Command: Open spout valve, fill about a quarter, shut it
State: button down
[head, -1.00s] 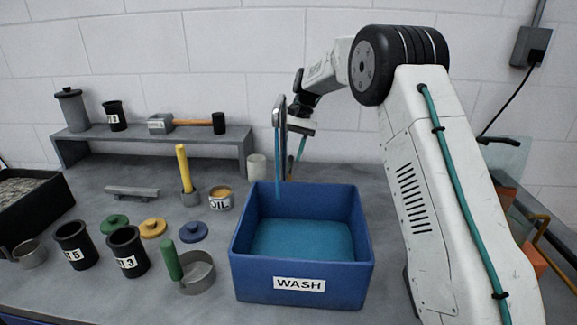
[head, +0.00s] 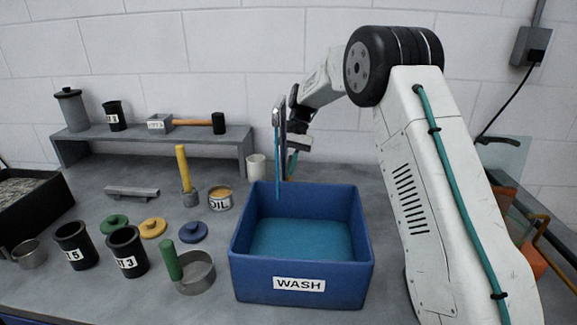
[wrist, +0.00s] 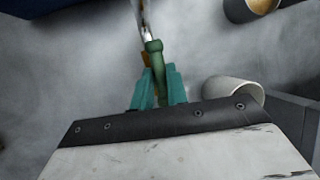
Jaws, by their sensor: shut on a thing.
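A grey gooseneck spout (head: 278,112) stands behind the blue tub (head: 300,268) labelled WASH. A thin blue strand (head: 277,165) hangs from the spout down in front of the tub's back wall; I cannot tell where it ends. Blue liquid (head: 300,238) covers the tub's floor. My gripper (head: 291,167) is behind the spout, partly hidden by it. In the wrist view, my gripper (wrist: 157,80) has its teal fingers shut on a green valve handle (wrist: 153,48) beside the metal pipe (wrist: 146,18). How far the valve is turned is unclear.
A white cup (head: 256,167) stands close behind the tub; a pale cup also shows beside my gripper in the wrist view (wrist: 228,88). A shelf (head: 150,147) runs along the wall.

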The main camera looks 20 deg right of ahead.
jog(key=shift+n, duration=0.5)
jog(key=c, duration=1.4)
grip_release()
jog(key=v, duration=0.7)
jog(key=shift+w+r, duration=0.2)
jog(key=shift+r, duration=0.15)
jog(key=shift+d, duration=0.1)
